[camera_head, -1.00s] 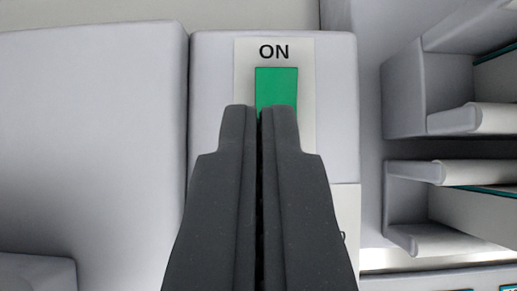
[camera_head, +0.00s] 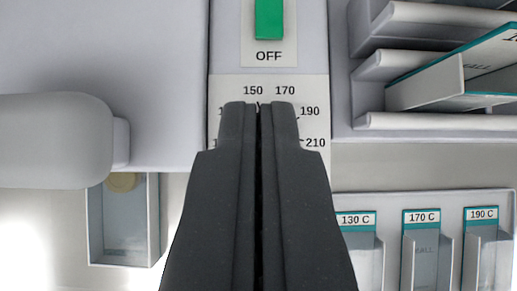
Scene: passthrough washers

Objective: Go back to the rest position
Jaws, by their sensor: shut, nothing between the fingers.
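My gripper (camera_head: 260,108) is shut and empty, pointing up the picture at the centre. Its fingertips overlap the dial label (camera_head: 258,82), which shows numbers such as 150, 170, 190 and 210. The fingers hide the middle of that label and any knob there. A green switch (camera_head: 269,18) with "OFF" below it is on the grey panel above the fingertips. Its upper part is cut off by the picture edge. Whether the fingers touch the panel, I cannot tell.
At right, grey shelves (camera_head: 432,121) hold a teal-edged box (camera_head: 428,88). Below, a rack (camera_head: 391,209) holds cards marked 130 C, 170 C and 190 C. At left, a rounded grey part (camera_head: 55,140) sticks out above a tray (camera_head: 96,225) with a round tan piece (camera_head: 122,182).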

